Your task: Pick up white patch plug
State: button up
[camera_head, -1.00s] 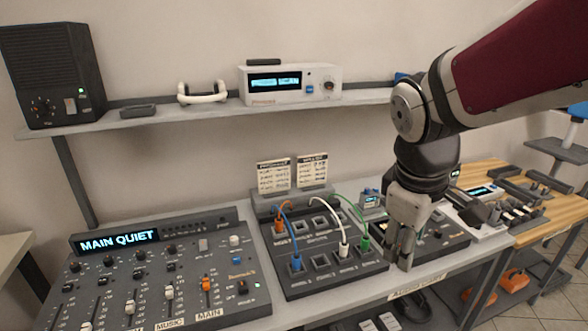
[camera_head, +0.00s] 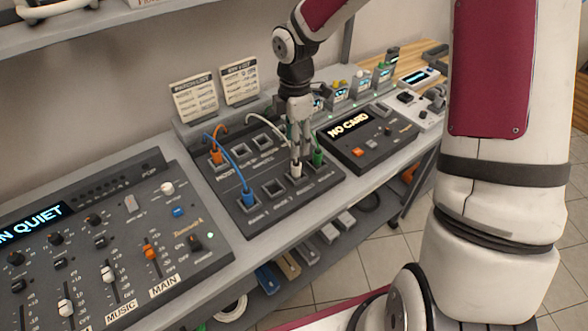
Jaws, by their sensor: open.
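The white patch plug (camera_head: 296,169) stands upright in a front-row socket of the dark patch panel (camera_head: 262,219). A white cable runs from the back of the panel towards it, partly hidden by my gripper. My gripper (camera_head: 299,153) points down directly above the white plug, with its fingertips close to the plug's top. The jaws are open; whether the fingers touch the plug cannot be told. The green plug (camera_head: 318,157) is just right of the fingers. The blue plug (camera_head: 248,197) is further left in the front row.
A mixer (camera_head: 110,250) lies to the left and a "NO CARD" box (camera_head: 365,140) to the right. Two label cards (camera_head: 239,82) stand behind. A shelf (camera_head: 120,22) hangs above.

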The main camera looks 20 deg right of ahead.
aim_at(296, 164)
notch_tip(296, 164, down, 6)
jog(key=shift+f, duration=0.25)
jog(key=shift+w+d+f, duration=0.15)
jog(key=shift+f, duration=1.05)
jog(key=shift+w+d+f, duration=0.15)
jog(key=shift+f, duration=1)
jog(key=shift+c, duration=0.2)
grip_shut()
